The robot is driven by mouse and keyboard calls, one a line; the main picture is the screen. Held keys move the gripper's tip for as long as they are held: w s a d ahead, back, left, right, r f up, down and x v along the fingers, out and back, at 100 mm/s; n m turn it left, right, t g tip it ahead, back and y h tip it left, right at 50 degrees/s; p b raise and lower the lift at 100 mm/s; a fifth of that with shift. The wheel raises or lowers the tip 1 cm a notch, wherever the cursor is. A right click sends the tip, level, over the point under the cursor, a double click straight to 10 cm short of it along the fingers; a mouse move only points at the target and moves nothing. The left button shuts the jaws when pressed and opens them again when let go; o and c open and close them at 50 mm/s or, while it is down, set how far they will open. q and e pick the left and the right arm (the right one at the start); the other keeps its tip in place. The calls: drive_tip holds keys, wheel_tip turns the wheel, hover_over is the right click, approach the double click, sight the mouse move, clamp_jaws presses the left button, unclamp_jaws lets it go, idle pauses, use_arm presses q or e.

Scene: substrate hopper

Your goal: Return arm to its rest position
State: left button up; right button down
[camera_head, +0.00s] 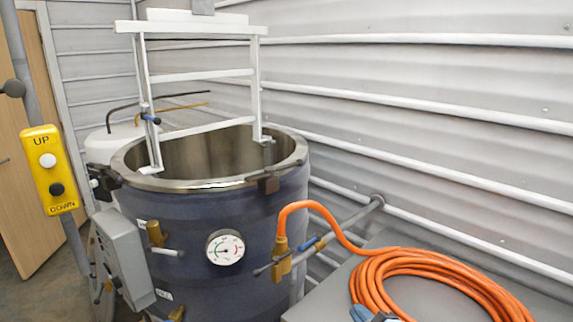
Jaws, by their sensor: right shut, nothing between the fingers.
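No gripper of mine can be made out in the head view. A large dark blue vessel (190,245) with a steel rim stands left of the middle, open at the top. A white ladder-like frame (200,75) rises from its rim. A round dial gauge (225,247) sits on the vessel's front. A yellow control box (48,170) marked UP and DOWN, with a white and a black button, hangs on a grey pole at the left.
A coiled orange hose (430,262) lies on a grey surface (330,300) at the lower right and runs to a brass valve (281,258). A blue and dark piece (362,314) is cut off at the bottom edge. A ribbed wall (430,110) closes the back; a wooden door (30,190) stands left.

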drive_tip(key=s+d+f+m+g+h, duration=0.25)
drive_tip(key=s+m+g, duration=0.2)
drive_tip(key=s, duration=0.55)
drive_tip(key=s+d+f+m+g+h, duration=0.2)
drive_tip(key=s+d+f+m+g, duration=0.25)
drive_tip(key=s, duration=0.65)
drive_tip(key=s+d+f+m+g+h, duration=0.25)
drive_tip(key=s+m+g, duration=0.2)
drive_tip(key=s, duration=0.55)
use_arm(q)
drive_tip(key=shift+s+r+p, duration=0.3)
drive_tip(key=shift+s+p, duration=0.05)
drive_tip(key=shift+s, duration=0.05)
use_arm(e)
drive_tip(key=w+a+f+t+y, duration=0.1)
drive_tip(key=w+a+f+t, duration=0.1)
drive_tip(key=f, duration=0.4)
drive_tip(key=w+a+f+t+y, duration=0.1)
drive_tip(key=w+a+f+t, duration=0.2)
drive_tip(key=f+t, duration=0.3)
drive_tip(key=shift+w+a+y, duration=0.3)
drive_tip(key=shift+w, duration=0.1)
